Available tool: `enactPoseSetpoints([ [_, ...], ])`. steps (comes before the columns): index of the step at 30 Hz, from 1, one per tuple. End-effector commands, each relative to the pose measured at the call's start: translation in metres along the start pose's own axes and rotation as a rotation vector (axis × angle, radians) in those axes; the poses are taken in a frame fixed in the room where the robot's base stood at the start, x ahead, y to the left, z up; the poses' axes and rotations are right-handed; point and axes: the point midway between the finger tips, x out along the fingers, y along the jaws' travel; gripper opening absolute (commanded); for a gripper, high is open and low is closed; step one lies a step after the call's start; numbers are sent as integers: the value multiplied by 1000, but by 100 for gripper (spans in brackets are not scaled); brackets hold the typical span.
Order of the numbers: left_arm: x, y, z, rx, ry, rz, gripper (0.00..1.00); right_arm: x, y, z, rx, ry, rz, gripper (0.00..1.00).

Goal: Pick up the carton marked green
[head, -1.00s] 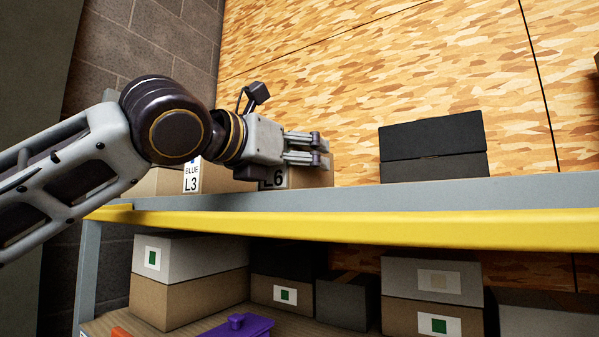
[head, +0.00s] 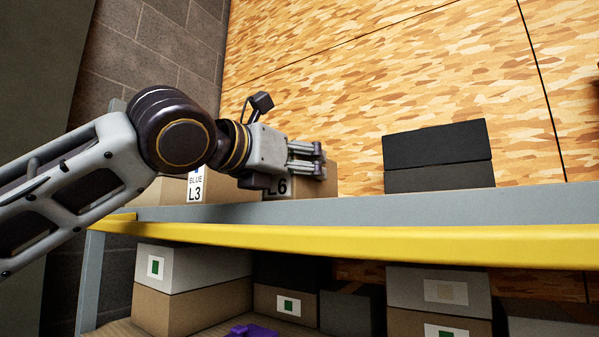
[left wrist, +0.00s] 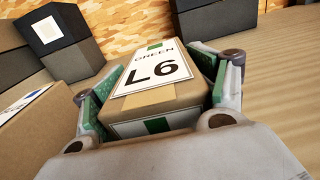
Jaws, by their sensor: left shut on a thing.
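The carton marked green (left wrist: 158,97) is brown, with a white label reading GREEN L6, and fills the space between my left fingers in the left wrist view. My left gripper (head: 318,160) is shut on it, with a finger on each side. In the head view the carton (head: 331,182) stands on the upper shelf, mostly hidden behind my gripper; I cannot tell whether it touches the shelf. My right gripper is in neither view.
A carton marked BLUE L3 (head: 224,188) stands just left of the held carton. Two stacked dark boxes (head: 438,160) are to the right, with bare shelf between. The yellow shelf beam (head: 400,244) runs along the front. Boxes (head: 190,312) fill the lower shelf.

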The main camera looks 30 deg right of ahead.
Motion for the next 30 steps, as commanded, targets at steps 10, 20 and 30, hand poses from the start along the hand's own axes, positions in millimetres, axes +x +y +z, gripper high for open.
enactPoseSetpoints([
  [10, -1, -1, 26, 1, -6, 0, 16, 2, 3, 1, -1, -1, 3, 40],
  [20, -1, -2, 64, 2, -6, -1, 15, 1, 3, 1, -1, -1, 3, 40],
  [30, -1, -1, 92, 1, -5, -1, 15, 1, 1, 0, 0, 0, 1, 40],
])
